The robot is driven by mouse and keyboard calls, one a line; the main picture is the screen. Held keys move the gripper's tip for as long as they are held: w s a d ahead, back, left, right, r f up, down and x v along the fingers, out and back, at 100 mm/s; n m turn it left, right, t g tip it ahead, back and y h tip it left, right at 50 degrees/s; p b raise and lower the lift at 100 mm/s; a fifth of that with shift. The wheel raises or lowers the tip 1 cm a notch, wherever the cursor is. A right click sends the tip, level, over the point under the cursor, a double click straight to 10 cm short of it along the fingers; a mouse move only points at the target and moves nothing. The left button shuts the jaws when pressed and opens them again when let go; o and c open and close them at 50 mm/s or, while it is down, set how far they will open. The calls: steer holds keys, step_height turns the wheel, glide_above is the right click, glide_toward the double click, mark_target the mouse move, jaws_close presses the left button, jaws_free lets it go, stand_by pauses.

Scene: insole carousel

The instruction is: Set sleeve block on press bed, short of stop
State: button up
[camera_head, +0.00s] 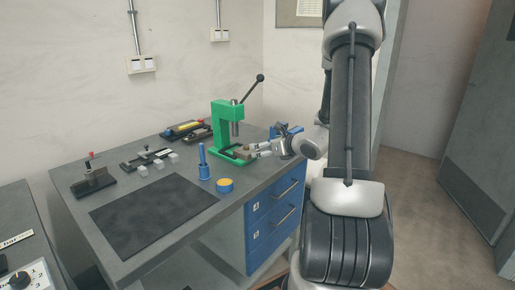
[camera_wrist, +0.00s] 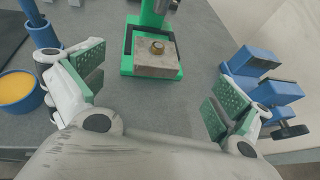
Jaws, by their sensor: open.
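The sleeve block (camera_wrist: 150,68), a grey-brown block with a brass ring (camera_wrist: 157,47) on top, rests on the bed (camera_wrist: 127,68) of the green press in the wrist view. A dark frame (camera_wrist: 128,42) stands around the bed's sides and back; a gap shows between the block and its back part. Which part is the stop I cannot tell. In the head view the block (camera_head: 243,153) sits under the ram of the green press (camera_head: 222,126). My gripper (camera_wrist: 153,82) is open, its green-padded fingers apart on the near side of the block, not touching it; it also shows in the head view (camera_head: 266,150).
A blue vise-like fixture (camera_wrist: 262,82) stands right of my gripper. A blue cup with yellow inside (camera_wrist: 18,92) and a blue post (camera_head: 203,162) stand left. A black mat (camera_head: 150,212) and several small fixtures lie farther left on the bench.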

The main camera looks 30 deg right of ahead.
steer(key=s+a+r+n+g+y, duration=0.3)
steer(key=s+a+r+n+g, duration=0.15)
steer(key=s+a+n, duration=0.5)
steer(key=s+a+r+n+g+y, duration=0.3)
steer(key=s+a+r+n, duration=0.2)
steer(key=s+a+n, duration=0.4)
steer(key=s+d+r+n+h, duration=0.3)
steer(key=s+n, duration=0.3)
steer(key=n, duration=0.2)
steer(key=s+d+r+n+g+h, duration=0.1)
steer(key=s+d+r+n+h, duration=0.2)
steer(key=s+n, duration=0.3)
steer(key=shift+s+d+n+h, duration=0.4)
steer(key=shift+d+n+h, duration=0.15)
steer(key=shift+n+h, duration=0.4)
